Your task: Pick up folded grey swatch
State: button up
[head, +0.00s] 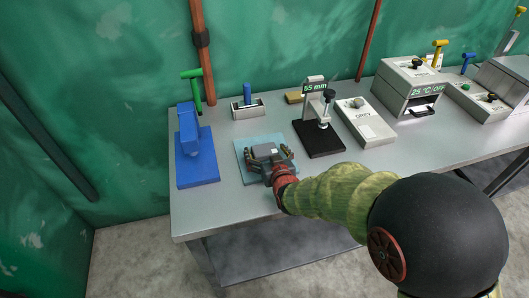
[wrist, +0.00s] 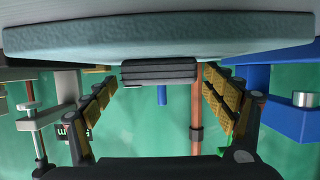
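The folded grey swatch (wrist: 158,72) shows in the wrist view as a dark grey layered block. It lies against the pale blue pad (wrist: 160,36), which also shows on the table in the head view (head: 262,138). My gripper (head: 267,154) is low over this pad. In the wrist view its padded fingers are spread, one on each side of the swatch, with a narrow gap visible at each side. It is open and holds nothing. In the head view my gripper and wrist cover much of the pad, and I cannot clearly separate the swatch from them.
A blue stand (head: 195,148) is close on the left. A black-based gauge (head: 320,138) and a pale box (head: 366,122) stand to the right. A small tray (head: 248,111) is behind. The grey table (head: 220,205) is clear at its front left.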

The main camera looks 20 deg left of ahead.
jog(key=shift+c, duration=1.2)
jog(key=c, duration=0.7)
jog(key=shift+c, duration=0.7)
